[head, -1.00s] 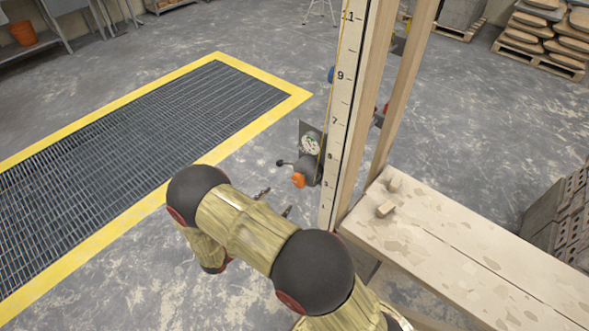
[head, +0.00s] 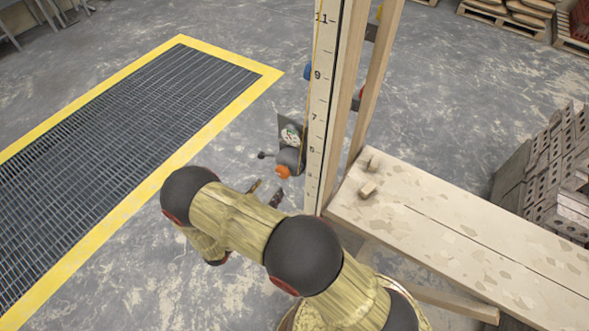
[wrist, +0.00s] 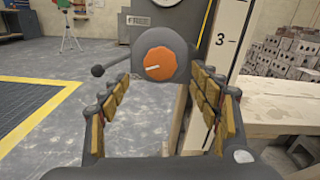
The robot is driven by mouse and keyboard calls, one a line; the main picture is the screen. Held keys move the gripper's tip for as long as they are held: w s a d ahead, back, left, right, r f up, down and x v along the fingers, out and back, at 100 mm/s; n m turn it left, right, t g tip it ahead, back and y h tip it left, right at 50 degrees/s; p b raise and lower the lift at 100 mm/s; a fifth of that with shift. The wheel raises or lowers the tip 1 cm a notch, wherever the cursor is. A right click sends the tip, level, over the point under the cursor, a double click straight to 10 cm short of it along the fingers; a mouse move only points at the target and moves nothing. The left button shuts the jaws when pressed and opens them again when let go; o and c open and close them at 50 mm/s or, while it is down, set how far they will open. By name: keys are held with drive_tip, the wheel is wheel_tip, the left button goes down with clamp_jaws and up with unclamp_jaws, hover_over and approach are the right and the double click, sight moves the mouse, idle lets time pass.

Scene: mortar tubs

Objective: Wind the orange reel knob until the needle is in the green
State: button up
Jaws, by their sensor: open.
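The orange reel knob (wrist: 160,64) has a white mark and sits on the face of a dark grey reel housing (wrist: 188,42), straight ahead in the wrist view. In the head view the knob (head: 282,171) is low beside the numbered post. A short lever with a black ball (wrist: 98,70) sticks out left of the housing. My gripper (wrist: 162,95) is open, its padded fingers either side of the knob's line and apart from it; it also shows in the head view (head: 264,194). The gauge (head: 291,134) is above the reel; its needle and green zone are too small to read.
A numbered measuring board (head: 318,110) stands right of the reel. A wooden bench (head: 450,225) with small blocks (head: 368,190) is at the right. A yellow-edged floor grate (head: 110,150) lies at the left. Brick stacks (head: 550,175) stand far right.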

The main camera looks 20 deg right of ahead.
sight(281, 174)
drive_tip(key=shift+n, duration=0.3)
drive_tip(key=b+x, duration=0.1)
drive_tip(key=x, duration=0.6)
drive_tip(key=shift+w+d, duration=0.25)
drive_tip(key=shift+d, duration=0.05)
drive_tip(key=shift+c, duration=0.2)
drive_tip(key=c, duration=1.1)
